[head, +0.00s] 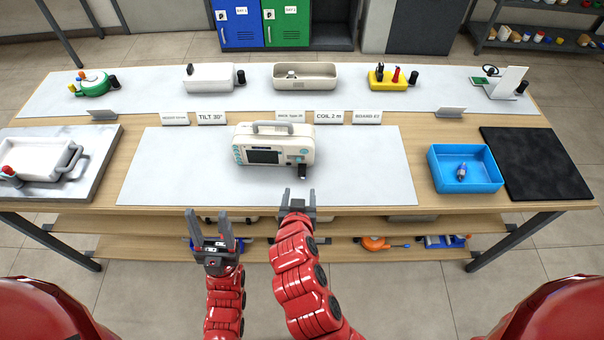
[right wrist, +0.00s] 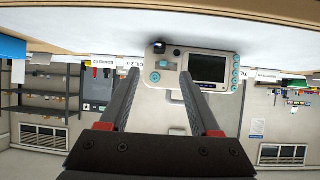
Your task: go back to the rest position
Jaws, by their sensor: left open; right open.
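My left gripper (head: 212,232) is open and empty in front of the table's near edge, its fingers pointing up in the head view. My right gripper (head: 298,197) is open at the near edge, just short of the monitor. A white monitor (head: 273,146) with a dark screen, teal buttons and a grey handle stands on the pale mat (head: 370,165). A small dark part sits at its lower right front. In the right wrist view the monitor (right wrist: 203,68) appears upside down beyond the open fingers (right wrist: 160,95), with a gap visible between them.
A blue tray (head: 438,181) holding a small object stands right of the mat, beside a black pad (head: 535,160). A white tray (head: 68,150) is at left. Label cards and several devices line the back. The table's front edge and lower shelf lie near my grippers.

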